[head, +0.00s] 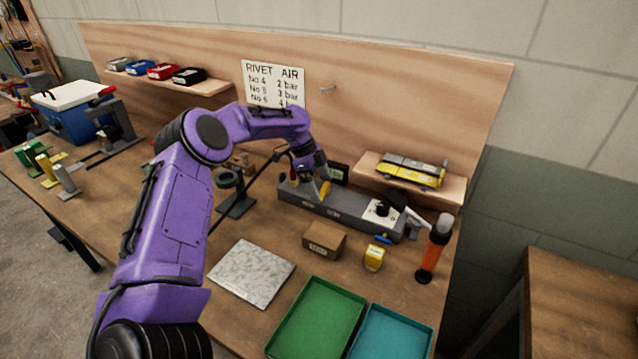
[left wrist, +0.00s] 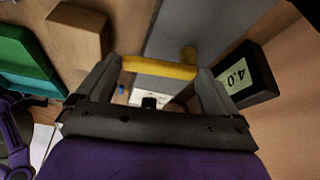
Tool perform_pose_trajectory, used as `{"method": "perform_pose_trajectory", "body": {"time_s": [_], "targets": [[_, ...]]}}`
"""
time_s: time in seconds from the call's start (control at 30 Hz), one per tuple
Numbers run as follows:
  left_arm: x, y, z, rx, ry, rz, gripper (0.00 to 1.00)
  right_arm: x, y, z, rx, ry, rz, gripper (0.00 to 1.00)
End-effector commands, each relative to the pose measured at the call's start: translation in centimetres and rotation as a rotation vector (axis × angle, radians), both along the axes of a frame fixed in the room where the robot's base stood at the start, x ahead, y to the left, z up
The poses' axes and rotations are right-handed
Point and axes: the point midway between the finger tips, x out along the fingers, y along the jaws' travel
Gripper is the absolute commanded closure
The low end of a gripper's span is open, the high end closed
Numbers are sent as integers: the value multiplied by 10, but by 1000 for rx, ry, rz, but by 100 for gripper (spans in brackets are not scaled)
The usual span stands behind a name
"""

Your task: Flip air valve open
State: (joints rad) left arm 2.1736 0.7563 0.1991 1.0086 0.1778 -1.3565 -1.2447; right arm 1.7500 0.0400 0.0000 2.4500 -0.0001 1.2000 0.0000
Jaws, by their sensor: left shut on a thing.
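The yellow valve lever (left wrist: 158,67) spans between the two fingers of my left gripper (left wrist: 158,75) in the left wrist view. My left gripper is shut on it. In the head view my left gripper (head: 313,185) is at the left part of a long grey base unit (head: 345,208), with the yellow lever (head: 324,188) showing at its fingers. The valve body is partly hidden by the gripper. My right gripper is not in view.
Green (head: 317,318) and teal (head: 392,335) trays lie nearer. A shelf (head: 408,180) is behind on the right.

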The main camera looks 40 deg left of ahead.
Motion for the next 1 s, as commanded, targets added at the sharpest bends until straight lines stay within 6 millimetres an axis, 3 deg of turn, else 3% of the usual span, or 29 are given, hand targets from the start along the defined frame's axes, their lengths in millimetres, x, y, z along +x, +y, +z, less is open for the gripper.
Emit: {"method": "perform_pose_trajectory", "body": {"time_s": [0.23,0.27,0.57,1.0], "targets": [[0,-1,1,0,-1,-4,60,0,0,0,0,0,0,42],[0,-1,1,0,-1,-4,0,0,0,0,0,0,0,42],[0,2,7,0,-3,-2,0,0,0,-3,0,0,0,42],[-14,34,90,1,-2,-3,0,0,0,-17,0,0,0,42]]}}
